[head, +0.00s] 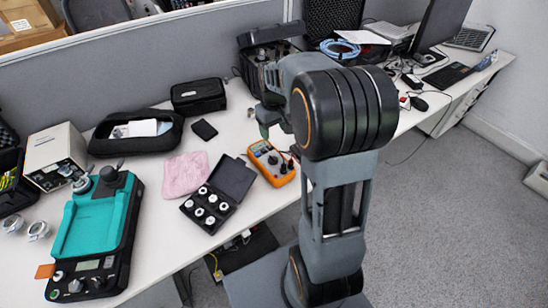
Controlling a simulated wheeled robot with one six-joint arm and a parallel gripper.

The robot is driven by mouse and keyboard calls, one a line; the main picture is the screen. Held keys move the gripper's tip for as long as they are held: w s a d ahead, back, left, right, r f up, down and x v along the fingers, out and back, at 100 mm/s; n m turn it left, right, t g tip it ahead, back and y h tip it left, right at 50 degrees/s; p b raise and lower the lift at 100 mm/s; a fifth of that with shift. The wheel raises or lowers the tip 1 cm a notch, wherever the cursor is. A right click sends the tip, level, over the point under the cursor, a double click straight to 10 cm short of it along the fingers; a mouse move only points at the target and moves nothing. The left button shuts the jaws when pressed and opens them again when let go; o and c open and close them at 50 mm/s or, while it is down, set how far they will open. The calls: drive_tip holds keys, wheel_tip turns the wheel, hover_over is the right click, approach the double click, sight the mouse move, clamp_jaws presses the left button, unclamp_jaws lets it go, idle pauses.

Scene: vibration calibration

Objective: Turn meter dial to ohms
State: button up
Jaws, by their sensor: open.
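The orange handheld meter (258,148) lies on the white table near its front edge, right of an open black case. Its dial is a small dark spot on the face, and I cannot read where it points. Dark plugs or leads sit at its lower right end. My gripper (264,128) shows small and partly hidden by my own arm, above and behind the meter, apart from it. It is open, and I see nothing in it. The arm covers the table area right of the meter.
A black case with white round pieces (207,208) stands close left of the meter. A pink cloth (185,175), a small black box (204,130) and a teal calibration unit (92,228) lie farther left. Black cases and a blue cable coil (340,48) stand behind.

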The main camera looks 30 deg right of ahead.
sight(274, 158)
drive_tip(key=shift+n, duration=0.3)
wheel_tip(274, 158, down, 14)
drive_tip(key=shift+r+b, duration=0.1)
drive_tip(key=shift+b, duration=0.4)
drive_tip(key=shift+c, duration=0.3)
drive_tip(key=c, duration=0.8)
